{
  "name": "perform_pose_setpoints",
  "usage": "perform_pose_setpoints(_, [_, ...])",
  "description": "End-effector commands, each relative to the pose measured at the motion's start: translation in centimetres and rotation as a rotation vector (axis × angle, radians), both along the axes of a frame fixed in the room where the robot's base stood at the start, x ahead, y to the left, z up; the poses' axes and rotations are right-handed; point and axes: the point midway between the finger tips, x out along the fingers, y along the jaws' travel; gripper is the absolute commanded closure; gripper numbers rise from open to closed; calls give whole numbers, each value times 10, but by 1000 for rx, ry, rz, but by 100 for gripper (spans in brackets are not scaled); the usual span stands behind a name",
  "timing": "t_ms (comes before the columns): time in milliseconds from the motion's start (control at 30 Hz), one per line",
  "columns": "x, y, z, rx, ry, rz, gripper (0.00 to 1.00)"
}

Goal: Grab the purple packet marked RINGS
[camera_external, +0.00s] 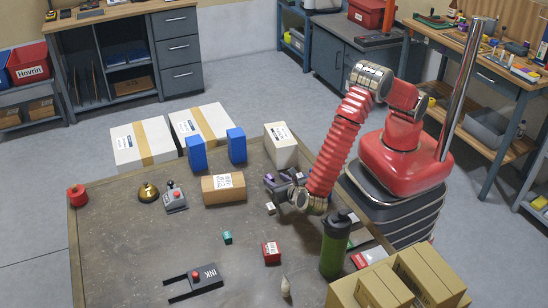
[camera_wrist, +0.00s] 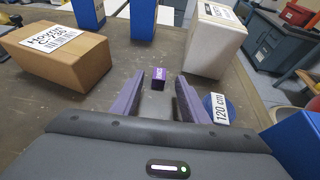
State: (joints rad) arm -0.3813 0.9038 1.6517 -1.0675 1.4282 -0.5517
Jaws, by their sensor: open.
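The small purple packet (camera_wrist: 158,78) rests on the table in the wrist view, with light lettering too small to read. It appears in line with the gap of my gripper (camera_wrist: 158,88), close to the fingertips. My gripper's two purple fingers are spread apart, one to each side of the packet in the picture, with nothing held. In the external view my gripper (camera_external: 280,182) is low over the right part of the table. There I cannot tell the packet from the purple fingers.
A brown box (camera_wrist: 58,45) lies left, with blue boxes (camera_wrist: 143,20) and a white box (camera_wrist: 215,40) behind. A blue round item labelled 120 cm (camera_wrist: 218,108) is close to the right finger. A green bottle (camera_external: 335,245) and red cube (camera_external: 271,253) stand nearer the external camera.

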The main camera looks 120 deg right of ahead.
Motion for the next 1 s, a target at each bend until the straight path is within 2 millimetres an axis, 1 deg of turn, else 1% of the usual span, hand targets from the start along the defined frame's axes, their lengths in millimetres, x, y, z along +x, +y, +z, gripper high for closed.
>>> perform_pose_setpoints(300, [2, -35, -16, 1, 0, -3, 59])
perform_pose_setpoints(400, [2, -43, -20, 1, -1, -1, 59])
perform_pose_setpoints(500, [2, -46, -21, 1, -1, 0, 59])
perform_pose_setpoints(1000, [2, -45, -21, 2, -1, 1, 59])
